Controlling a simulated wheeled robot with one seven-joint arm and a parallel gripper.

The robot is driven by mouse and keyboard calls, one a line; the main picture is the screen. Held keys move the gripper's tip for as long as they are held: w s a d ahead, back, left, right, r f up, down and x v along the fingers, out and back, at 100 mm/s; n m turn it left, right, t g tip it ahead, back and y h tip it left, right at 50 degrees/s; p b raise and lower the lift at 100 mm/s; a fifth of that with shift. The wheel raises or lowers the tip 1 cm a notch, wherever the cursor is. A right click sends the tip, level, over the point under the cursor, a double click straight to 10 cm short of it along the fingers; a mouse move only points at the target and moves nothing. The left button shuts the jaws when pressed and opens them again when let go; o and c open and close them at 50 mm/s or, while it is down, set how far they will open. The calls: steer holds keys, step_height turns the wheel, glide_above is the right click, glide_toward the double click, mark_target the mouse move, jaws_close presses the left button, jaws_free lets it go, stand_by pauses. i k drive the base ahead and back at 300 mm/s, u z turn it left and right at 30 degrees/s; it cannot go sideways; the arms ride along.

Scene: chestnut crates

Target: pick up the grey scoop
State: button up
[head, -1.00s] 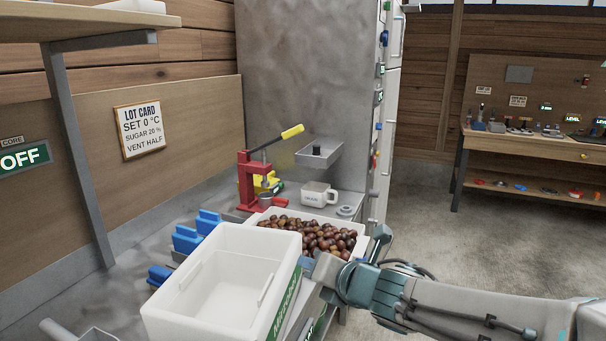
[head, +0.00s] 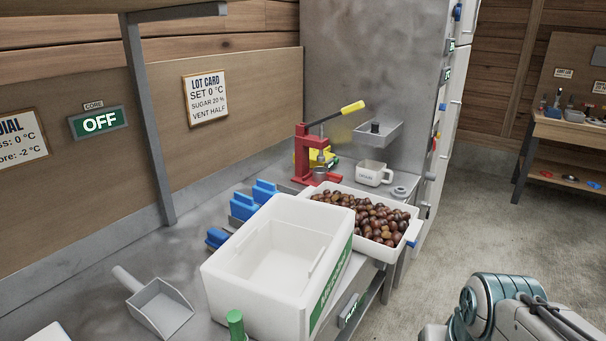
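The grey scoop (head: 157,304) lies on the grey worktop at the lower left of the head view. Its open square pan faces the lower right and its handle points to the upper left. It stands clear to the left of the white box, apart from it. My arm shows at the lower right corner, beyond the worktop's edge and far from the scoop. My gripper is outside the picture.
An empty white box (head: 223,281) stands right of the scoop. Behind it are a white crate (head: 405,212) of chestnuts, a red press (head: 303,152) and blue blocks (head: 243,205). A green-capped object (head: 236,325) stands close by the box's front. A grey post (head: 150,120) rises behind the scoop.

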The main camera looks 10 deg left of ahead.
mark_target(159, 306)
steer(key=u, duration=1.9)
steer(key=k, duration=0.5)
steer(key=z, duration=1.25)
steer(key=i, duration=0.6)
steer(key=u, duration=0.6)
